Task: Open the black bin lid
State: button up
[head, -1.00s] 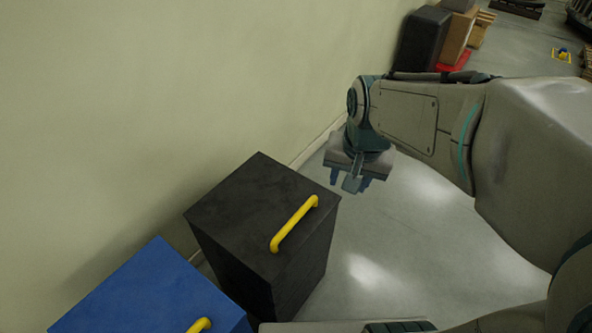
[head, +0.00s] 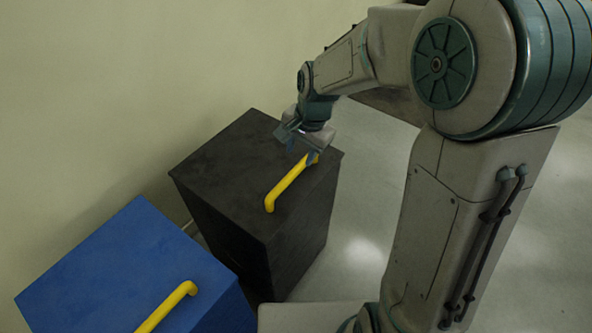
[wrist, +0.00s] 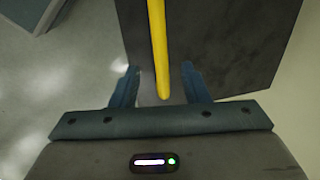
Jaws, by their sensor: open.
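The black bin (head: 235,165) stands against the wall with its lid shut. A yellow bar handle (head: 287,187) runs along the right side of the lid. My gripper (head: 300,156) is over the far end of this handle. In the wrist view, the black lid (wrist: 222,45) fills the upper middle, and the yellow handle (wrist: 158,50) runs down to end between the two blue fingers of my gripper (wrist: 160,88). The fingers are open, one on each side of the handle's end, with gaps to it. I cannot tell how high they are above the lid.
A blue bin (head: 130,265) with its own yellow handle (head: 165,306) stands close beside the black bin, at the lower left. The pale wall (head: 90,90) is right behind both bins. Grey floor (head: 365,195) is open to the right of the black bin.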

aim_at(295, 170)
jog(key=f, duration=0.2)
jog(key=f+b, duration=0.1)
jog(key=f, duration=0.2)
jog(key=w+a+f, duration=0.1)
jog(key=f, duration=0.1)
jog(key=shift+a+f+b, duration=0.1)
jog(key=shift+f+b, duration=0.15)
jog(key=shift+b, duration=0.05)
jog(key=shift+r, duration=0.1)
grip_shut()
